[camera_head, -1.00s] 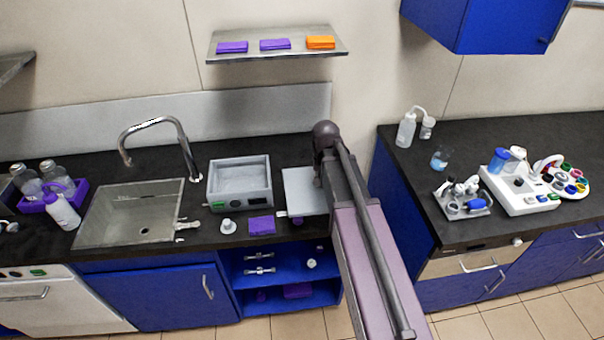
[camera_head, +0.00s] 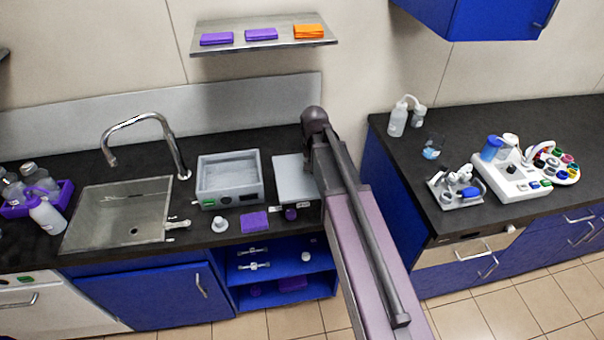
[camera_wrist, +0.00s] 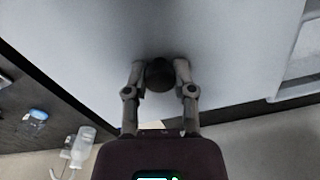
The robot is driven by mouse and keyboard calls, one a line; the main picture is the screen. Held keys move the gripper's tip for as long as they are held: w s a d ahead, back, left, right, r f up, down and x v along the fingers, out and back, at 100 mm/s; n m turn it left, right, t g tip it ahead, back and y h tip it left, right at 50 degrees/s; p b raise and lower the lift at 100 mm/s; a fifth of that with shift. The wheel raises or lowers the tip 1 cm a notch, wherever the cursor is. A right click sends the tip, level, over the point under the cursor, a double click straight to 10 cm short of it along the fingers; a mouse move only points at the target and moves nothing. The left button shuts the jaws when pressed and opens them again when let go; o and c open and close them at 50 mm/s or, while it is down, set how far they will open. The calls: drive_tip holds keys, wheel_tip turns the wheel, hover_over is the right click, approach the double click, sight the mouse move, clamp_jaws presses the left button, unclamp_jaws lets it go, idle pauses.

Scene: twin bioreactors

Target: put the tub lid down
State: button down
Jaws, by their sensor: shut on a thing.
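The tub lid (camera_head: 293,180) is a flat light grey plate over the dark counter, just right of the grey tub. In the wrist view the lid (camera_wrist: 75,45) fills much of the picture. My gripper (camera_wrist: 160,74) is shut on the lid's dark round knob (camera_wrist: 159,75), with one finger on each side. In the head view my arm covers the gripper and the lid's right part. I cannot tell whether the lid touches the counter. The tub (camera_head: 230,181) is open at the top and looks empty; a green mark shows on its front.
A purple cloth (camera_head: 254,222), a small white item (camera_head: 219,225) and a purple-ended item (camera_head: 290,213) lie along the counter's front edge. The sink (camera_head: 120,213) is left of the tub. A shelf (camera_head: 264,42) hangs above. A gap separates the right-hand counter (camera_head: 405,165).

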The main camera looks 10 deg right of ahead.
drive_tip(key=w+f+b, duration=0.3)
drive_tip(key=w, duration=1.2)
drive_tip(key=shift+w+a+f+b, duration=0.15)
drive_tip(key=shift+a+f+b, duration=0.15)
drive_tip(key=shift+a+f, duration=0.1)
drive_tip(key=shift+f, duration=0.1)
wheel_tip(320, 180, down, 6)
drive_tip(key=b, duration=0.6)
drive_tip(key=shift+f+b, duration=1.95)
drive_tip(key=shift+b, duration=0.05)
drive_tip(key=shift+f, duration=0.1)
drive_tip(key=shift+c, duration=2.2)
unclamp_jaws()
drive_tip(key=shift+r, duration=0.2)
wheel_tip(320, 180, up, 12)
drive_tip(key=p, duration=1.2)
